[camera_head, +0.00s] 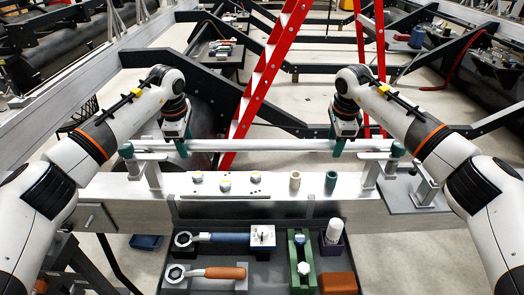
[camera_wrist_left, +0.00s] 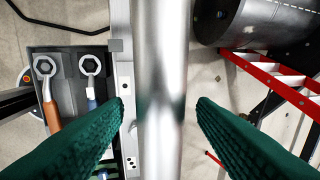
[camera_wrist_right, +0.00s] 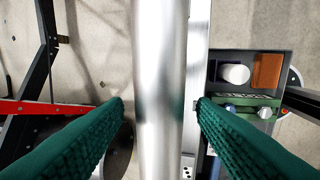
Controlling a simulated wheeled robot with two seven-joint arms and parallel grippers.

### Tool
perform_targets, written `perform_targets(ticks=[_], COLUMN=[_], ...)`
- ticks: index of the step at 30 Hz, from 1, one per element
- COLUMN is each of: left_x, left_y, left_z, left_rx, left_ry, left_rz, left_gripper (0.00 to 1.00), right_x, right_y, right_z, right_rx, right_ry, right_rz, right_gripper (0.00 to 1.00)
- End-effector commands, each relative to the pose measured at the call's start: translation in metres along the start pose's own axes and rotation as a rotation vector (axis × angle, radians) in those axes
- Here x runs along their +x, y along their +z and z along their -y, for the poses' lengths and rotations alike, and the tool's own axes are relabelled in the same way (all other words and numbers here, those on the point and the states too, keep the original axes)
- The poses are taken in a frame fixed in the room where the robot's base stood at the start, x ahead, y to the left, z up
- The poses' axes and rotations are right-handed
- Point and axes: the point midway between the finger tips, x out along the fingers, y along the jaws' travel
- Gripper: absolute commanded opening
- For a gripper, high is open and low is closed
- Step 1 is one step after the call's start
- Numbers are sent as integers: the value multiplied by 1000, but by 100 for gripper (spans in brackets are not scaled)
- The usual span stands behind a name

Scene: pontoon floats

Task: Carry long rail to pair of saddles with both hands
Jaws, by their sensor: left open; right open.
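The long rail (camera_head: 262,145) is a silvery tube with green ends, lying level across the back of the grey beam. Its ends are by a pair of grey saddles, the left saddle (camera_head: 152,172) and the right saddle (camera_head: 374,168); I cannot tell whether it touches them. My left gripper (camera_head: 182,150) is open over the rail's left part, and my right gripper (camera_head: 336,150) is open over its right part. In the left wrist view the rail (camera_wrist_left: 160,50) runs between the green fingers with gaps on both sides. The right wrist view shows the rail (camera_wrist_right: 160,50) likewise.
A dark tray (camera_head: 215,222) with wrenches, a green block (camera_head: 302,262) and an orange block (camera_head: 338,283) hangs at the front. Small parts and two short cylinders (camera_head: 295,181) stand on the beam. A red ladder (camera_head: 262,85) leans behind the rail.

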Motion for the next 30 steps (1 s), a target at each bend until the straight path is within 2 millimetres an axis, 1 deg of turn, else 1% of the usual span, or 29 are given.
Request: perform_targets(ticks=[4,7,15,18,21,26,29,30], left_x=[-5,-19,-76,-94,-107,-118,-120,-120], left_y=[0,0,0,1,1,1,1,1], left_z=[0,1,1,1,1,1,0,0], left_rx=[0,0,0,0,0,0,0,0], left_ry=[-1,-3,-4,-3,-1,0,1,1], left_rz=[0,-1,0,0,0,0,0,0], left_gripper=[52,52,52,52,52,52,52,52], right_x=[0,0,0,0,0,-2,-11,-17], right_y=[0,0,0,0,0,0,0,0], right_z=[0,0,0,0,0,0,-1,-1], right_rx=[0,0,0,0,0,0,-1,-1], right_ry=[0,0,0,0,0,1,3,4], right_rz=[0,0,0,0,0,-1,-1,-1], right_gripper=[52,52,52,52,52,52,52,52])
